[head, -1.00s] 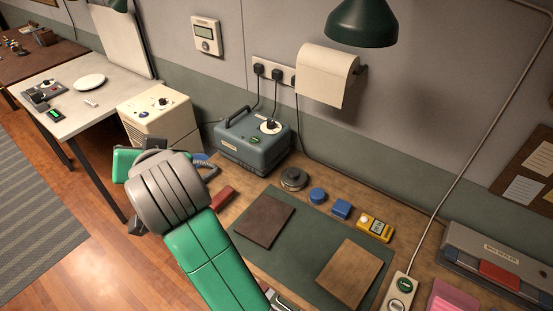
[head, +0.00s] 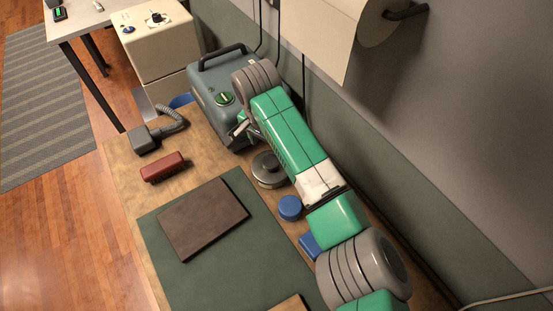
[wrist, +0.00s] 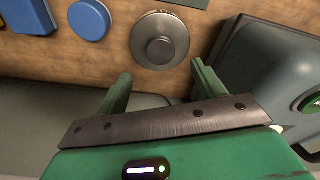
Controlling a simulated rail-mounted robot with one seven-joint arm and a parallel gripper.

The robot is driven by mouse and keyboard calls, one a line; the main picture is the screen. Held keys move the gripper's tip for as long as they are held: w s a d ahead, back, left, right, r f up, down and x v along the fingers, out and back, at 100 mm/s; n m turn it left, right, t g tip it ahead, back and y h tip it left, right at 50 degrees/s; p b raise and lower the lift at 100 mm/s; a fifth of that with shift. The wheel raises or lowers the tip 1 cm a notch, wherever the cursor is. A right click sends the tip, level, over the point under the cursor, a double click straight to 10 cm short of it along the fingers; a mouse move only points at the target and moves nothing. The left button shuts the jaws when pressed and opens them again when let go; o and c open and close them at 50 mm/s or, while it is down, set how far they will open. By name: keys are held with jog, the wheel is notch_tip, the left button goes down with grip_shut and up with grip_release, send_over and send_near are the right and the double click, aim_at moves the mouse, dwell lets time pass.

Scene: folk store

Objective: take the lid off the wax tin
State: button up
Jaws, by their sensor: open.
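The round grey metal tin (head: 268,170), taken to be the wax tin, stands on the wooden bench with its lid on. The lid has a raised round knob. In the wrist view the tin (wrist: 160,40) shows from above, beyond the fingertips and centred between them. My gripper (wrist: 160,72) is open and empty, with its two green fingers spread. In the head view my gripper (head: 239,126) is partly hidden by my wrist, beside the grey-blue machine and behind the tin. The fingers do not appear to touch the tin.
A blue round tin (head: 289,207) and a blue block (head: 311,246) sit close to the tin. The grey-blue machine (head: 222,102) stands near my gripper. A red block (head: 164,167) and a dark board (head: 203,217) lie further forward. The green mat's left part (head: 165,247) is clear.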

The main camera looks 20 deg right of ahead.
aim_at(271, 161)
jog(key=f+b, duration=0.1)
jog(key=f, duration=0.1)
jog(key=f+b, duration=0.1)
jog(key=f, duration=0.2)
jog(key=f+b, duration=0.1)
jog(key=f, duration=0.1)
jog(key=shift+w+d+f+b, duration=0.15)
jog(key=shift+d+f+b, duration=0.15)
jog(key=shift+d+f, duration=0.1)
jog(key=shift+r, duration=0.1)
jog(key=c, duration=1)
